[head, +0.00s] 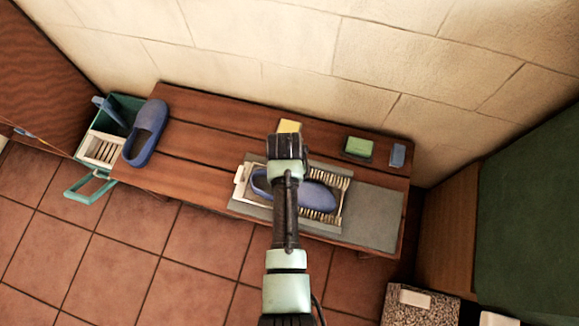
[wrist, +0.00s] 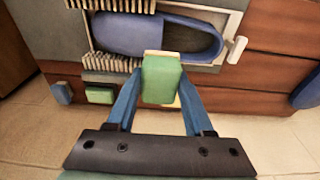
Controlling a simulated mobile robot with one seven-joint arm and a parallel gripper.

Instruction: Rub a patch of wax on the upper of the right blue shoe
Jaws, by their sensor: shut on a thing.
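The right blue shoe (head: 314,194) lies in a pale holder (head: 240,187) with brush strips, toe to the right in the head view. In the wrist view the shoe (wrist: 125,35) shows its smooth upper at left and its opening at right. My gripper (head: 286,146) is over the bench on the wall side of the shoe, its arm crossing the shoe. In the wrist view my gripper (wrist: 158,95) is shut on a green block (wrist: 161,80) with a cream end. The block overlaps the shoe's near edge there; I cannot tell whether they touch. The head view hides the held block.
The other blue shoe (head: 147,131) rests at the bench's left end beside a teal crate (head: 122,103). A yellow block (head: 289,126), a green block (head: 359,147) and a small blue block (head: 398,155) lie along the wall side. The grey mat (head: 372,217) is bare at right.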

